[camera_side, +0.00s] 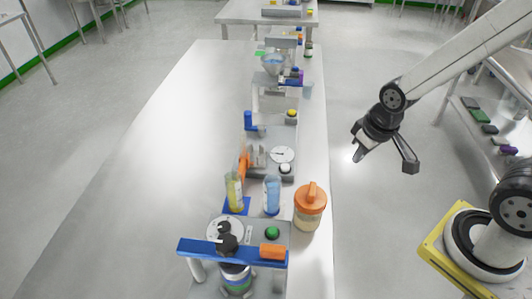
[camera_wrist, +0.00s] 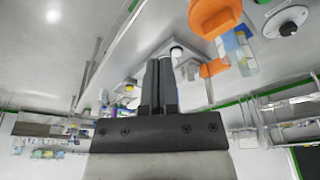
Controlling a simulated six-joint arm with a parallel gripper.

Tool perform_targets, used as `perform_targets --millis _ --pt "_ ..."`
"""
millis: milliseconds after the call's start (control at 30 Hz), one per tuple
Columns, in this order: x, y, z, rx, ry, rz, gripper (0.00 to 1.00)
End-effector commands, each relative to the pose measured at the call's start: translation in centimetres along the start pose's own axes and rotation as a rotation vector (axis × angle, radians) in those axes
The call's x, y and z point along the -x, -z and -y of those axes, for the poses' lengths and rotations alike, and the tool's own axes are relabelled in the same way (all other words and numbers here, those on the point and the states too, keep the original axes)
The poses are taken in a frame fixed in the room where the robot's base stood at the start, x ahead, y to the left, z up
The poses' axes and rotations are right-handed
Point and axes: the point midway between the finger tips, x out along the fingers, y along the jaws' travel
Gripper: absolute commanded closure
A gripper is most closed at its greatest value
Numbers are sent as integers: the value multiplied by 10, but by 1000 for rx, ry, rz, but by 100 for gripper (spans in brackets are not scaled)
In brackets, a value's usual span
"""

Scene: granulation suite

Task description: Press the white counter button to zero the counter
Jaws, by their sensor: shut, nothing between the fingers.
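The white button (camera_side: 285,168) is a small round cap on a dark collar. It sits on a grey unit beside a white dial (camera_side: 282,155), near the right edge of the long bench. In the wrist view the white button (camera_wrist: 176,52) shows just beyond and right of my fingertips. My gripper (camera_side: 357,155) is in the air to the right of the bench, apart from the button. In the wrist view my gripper (camera_wrist: 159,62) has its dark fingers together, with nothing between them.
An orange-lidded jar (camera_side: 310,207) stands nearer on the bench edge. A blue bottle (camera_side: 271,195), a yellow bottle (camera_side: 235,192) and a green button (camera_side: 272,233) are close by. A yellow button (camera_side: 292,113) lies farther back. The bench's left side is clear.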

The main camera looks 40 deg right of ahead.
Motion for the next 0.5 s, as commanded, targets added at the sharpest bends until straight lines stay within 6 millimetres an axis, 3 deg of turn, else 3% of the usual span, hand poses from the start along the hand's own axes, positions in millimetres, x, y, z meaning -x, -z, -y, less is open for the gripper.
perform_targets --millis 267,500 --pt "-3 7 2 23 3 -18 100" --pt "-17 35 7 125 9 -93 100"
